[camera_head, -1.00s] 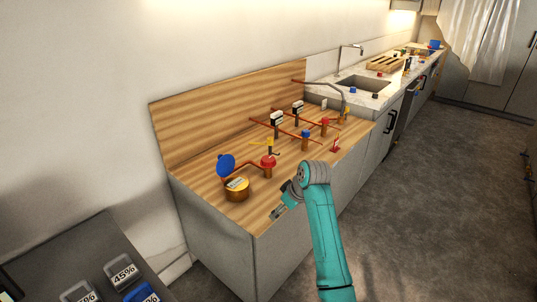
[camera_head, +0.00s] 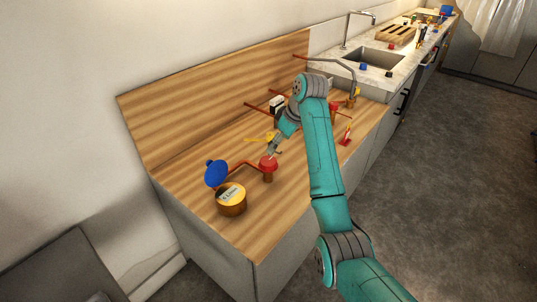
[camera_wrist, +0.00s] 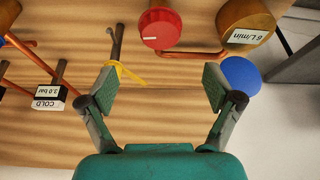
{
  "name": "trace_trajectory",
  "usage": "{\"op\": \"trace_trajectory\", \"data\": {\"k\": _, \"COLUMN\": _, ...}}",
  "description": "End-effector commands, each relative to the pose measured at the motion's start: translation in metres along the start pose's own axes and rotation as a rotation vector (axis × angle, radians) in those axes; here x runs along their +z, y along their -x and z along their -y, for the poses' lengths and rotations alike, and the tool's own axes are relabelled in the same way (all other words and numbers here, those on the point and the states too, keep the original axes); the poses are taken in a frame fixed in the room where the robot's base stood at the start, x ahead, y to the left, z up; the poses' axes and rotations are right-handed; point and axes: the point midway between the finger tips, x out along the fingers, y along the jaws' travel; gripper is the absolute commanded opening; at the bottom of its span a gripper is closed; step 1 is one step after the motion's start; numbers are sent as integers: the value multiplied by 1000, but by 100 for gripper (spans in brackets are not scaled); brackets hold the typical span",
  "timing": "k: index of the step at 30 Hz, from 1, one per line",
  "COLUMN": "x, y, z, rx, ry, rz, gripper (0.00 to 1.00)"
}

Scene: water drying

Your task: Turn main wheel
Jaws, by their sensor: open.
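A red round wheel (camera_head: 268,163) with a white mark sits on a copper pipe on the wooden counter. It also shows at the top of the wrist view (camera_wrist: 160,28). My gripper (camera_head: 272,150) is open and empty, close to the wheel in the head view. In the wrist view, the gripper's two fingers (camera_wrist: 160,88) are spread wide, with the wheel ahead of the gap between them. A yellow lever (camera_wrist: 125,73) shows beside the left finger; it also shows in the head view (camera_head: 260,137).
A brass meter (camera_head: 231,199) reading "6 L/min" with a raised blue lid (camera_head: 215,173) stands left of the wheel. A wooden backboard (camera_head: 215,105) rises behind. The counter's front left is clear.

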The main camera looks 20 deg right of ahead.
Motion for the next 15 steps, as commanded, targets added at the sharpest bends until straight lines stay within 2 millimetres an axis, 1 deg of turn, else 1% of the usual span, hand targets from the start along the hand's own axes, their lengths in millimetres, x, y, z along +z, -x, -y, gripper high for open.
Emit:
{"op": "trace_trajectory", "data": {"k": 9, "x": 1, "y": -54, "z": 1, "rx": -3, "ry": 0, "rz": 3, "gripper": 90}}
{"op": "trace_trajectory", "data": {"k": 15, "x": 1, "y": -84, "z": 1, "rx": -2, "ry": 0, "rz": 3, "gripper": 90}}
